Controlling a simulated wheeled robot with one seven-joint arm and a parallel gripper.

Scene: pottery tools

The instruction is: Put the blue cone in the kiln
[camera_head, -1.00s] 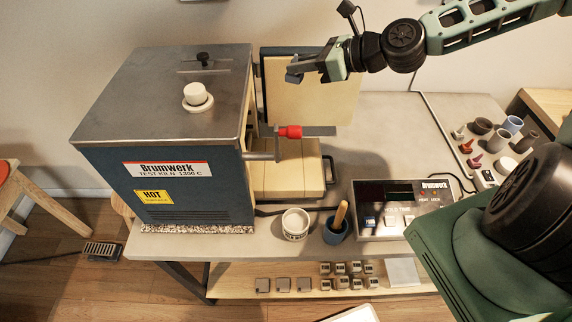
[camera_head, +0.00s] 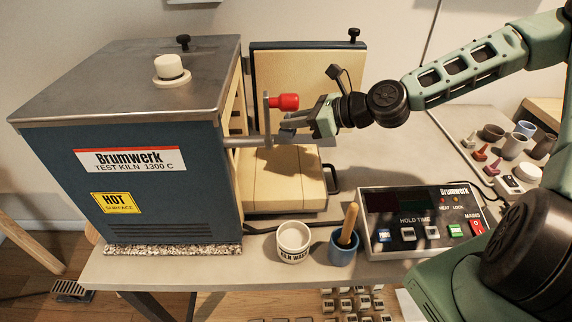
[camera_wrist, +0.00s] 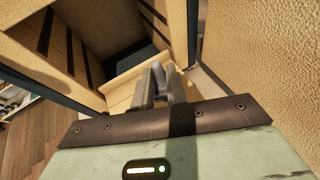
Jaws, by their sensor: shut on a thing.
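The kiln (camera_head: 165,185) is a blue box with a grey metal top at the left, its open side facing right. Its pale inner walls with dark slots show in the wrist view (camera_wrist: 82,50). My gripper (camera_head: 290,123) is in front of this opening, above the pale brick ledge, and also shows in the wrist view (camera_wrist: 160,85). It is shut on a small grey-blue piece (camera_wrist: 158,72), apparently the blue cone. The fingers hide most of it, so its shape is unclear. The held piece looks outside the chamber, near its mouth.
A lever with a red knob (camera_head: 286,102) sticks out beside my gripper. The pale-lined door panel (camera_head: 300,75) stands behind. A white cup (camera_head: 293,242), a blue pot (camera_head: 343,248) and a control box (camera_head: 420,215) are in front. Small cones (camera_head: 480,155) and cups stand at right.

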